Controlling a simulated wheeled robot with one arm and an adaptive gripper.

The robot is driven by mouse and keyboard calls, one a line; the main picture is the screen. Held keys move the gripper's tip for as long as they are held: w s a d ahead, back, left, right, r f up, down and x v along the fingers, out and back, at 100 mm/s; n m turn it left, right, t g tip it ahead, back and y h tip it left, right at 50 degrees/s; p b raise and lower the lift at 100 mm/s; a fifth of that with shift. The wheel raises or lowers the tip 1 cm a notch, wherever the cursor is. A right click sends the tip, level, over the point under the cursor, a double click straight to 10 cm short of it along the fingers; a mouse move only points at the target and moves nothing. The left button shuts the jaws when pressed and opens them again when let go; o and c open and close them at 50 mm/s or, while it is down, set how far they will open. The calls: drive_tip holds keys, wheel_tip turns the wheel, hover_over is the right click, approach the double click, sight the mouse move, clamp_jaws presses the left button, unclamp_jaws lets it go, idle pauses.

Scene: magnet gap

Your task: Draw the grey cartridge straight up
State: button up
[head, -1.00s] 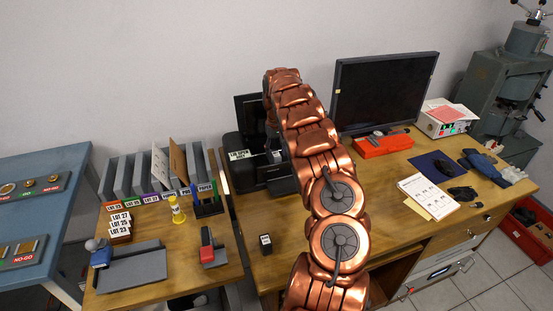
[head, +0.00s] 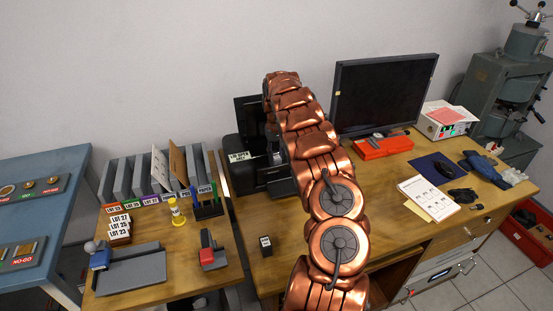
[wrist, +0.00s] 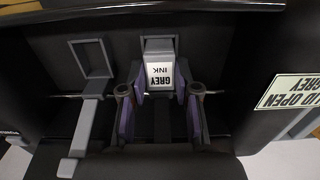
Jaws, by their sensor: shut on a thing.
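The grey cartridge (wrist: 160,72), with a white label reading GREY INK, stands in the dark printer carriage in the wrist view. My gripper (wrist: 161,88) has its purple-padded fingers on both sides of the cartridge and is shut on it. The cartridge's lower part is hidden, so I cannot tell whether it is still seated. The black printer (head: 250,172) stands on the wooden desk in the head view, with its lid up.
A grey frame with a long lever (wrist: 88,125) is left of the cartridge. The monitor (head: 385,90) stands close right of my arm. A small black-and-white block (head: 266,245) lies on the desk's front left.

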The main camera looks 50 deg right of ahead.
sight(276, 156)
drive_tip(key=shift+c, duration=1)
drive_tip(key=shift+r+p, duration=0.3)
drive_tip(key=shift+r, duration=3.25)
